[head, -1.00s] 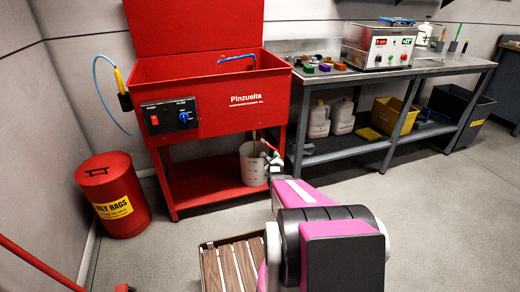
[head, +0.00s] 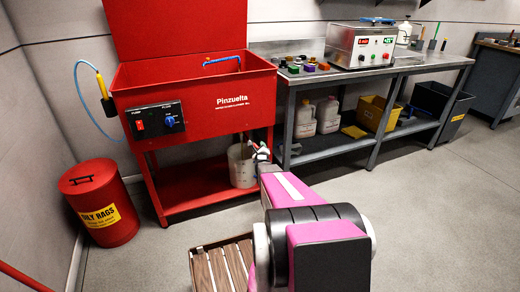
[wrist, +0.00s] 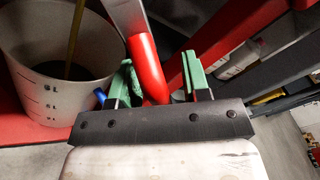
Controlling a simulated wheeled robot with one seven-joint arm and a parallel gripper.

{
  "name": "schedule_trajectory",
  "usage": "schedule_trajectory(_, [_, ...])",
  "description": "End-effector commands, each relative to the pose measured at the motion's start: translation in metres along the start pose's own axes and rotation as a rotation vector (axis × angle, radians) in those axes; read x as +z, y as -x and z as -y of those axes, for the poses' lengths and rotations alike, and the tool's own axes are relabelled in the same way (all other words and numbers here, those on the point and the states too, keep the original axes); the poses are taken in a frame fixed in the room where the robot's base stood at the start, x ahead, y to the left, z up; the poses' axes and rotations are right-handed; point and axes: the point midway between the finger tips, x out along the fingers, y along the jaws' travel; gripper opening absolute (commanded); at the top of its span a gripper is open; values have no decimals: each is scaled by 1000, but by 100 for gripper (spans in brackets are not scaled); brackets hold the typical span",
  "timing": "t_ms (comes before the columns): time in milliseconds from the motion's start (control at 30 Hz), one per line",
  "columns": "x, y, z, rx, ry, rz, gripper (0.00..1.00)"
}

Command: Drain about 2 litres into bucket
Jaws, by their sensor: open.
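The white bucket (head: 240,174) stands on the lower shelf of the red parts washer (head: 205,112). In the wrist view the bucket (wrist: 38,104) is at the left, with volume marks on its wall and dark contents inside. A thin yellowish-brown streak (wrist: 74,40) runs down into it; I cannot tell whether it is liquid or a tube. My gripper (wrist: 158,76) is open beside the bucket, its green fingers spread apart. A red handle (wrist: 146,70) lies between the fingers, closer to the left one. In the head view my gripper (head: 259,152) is small, just right of the bucket.
A red oily-rags bin (head: 100,210) stands left of the washer. A steel bench (head: 360,78) to the right carries a heated bath (head: 374,46), with jugs (head: 328,115) below. A slatted wooden platform (head: 222,268) lies beside my arm. The floor at right is clear.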

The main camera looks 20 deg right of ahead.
Motion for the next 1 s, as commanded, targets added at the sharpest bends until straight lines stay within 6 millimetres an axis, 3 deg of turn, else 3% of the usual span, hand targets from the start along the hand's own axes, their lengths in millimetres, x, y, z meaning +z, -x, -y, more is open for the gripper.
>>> schedule_trajectory(233, [0,-1,0,0,0,0,43])
schedule_trajectory(367, [0,-1,0,0,0,0,1])
schedule_trajectory(733, [0,-1,3,-8,31,7,0])
schedule_trajectory(1000, [3,-3,14,-43,177,41,0])
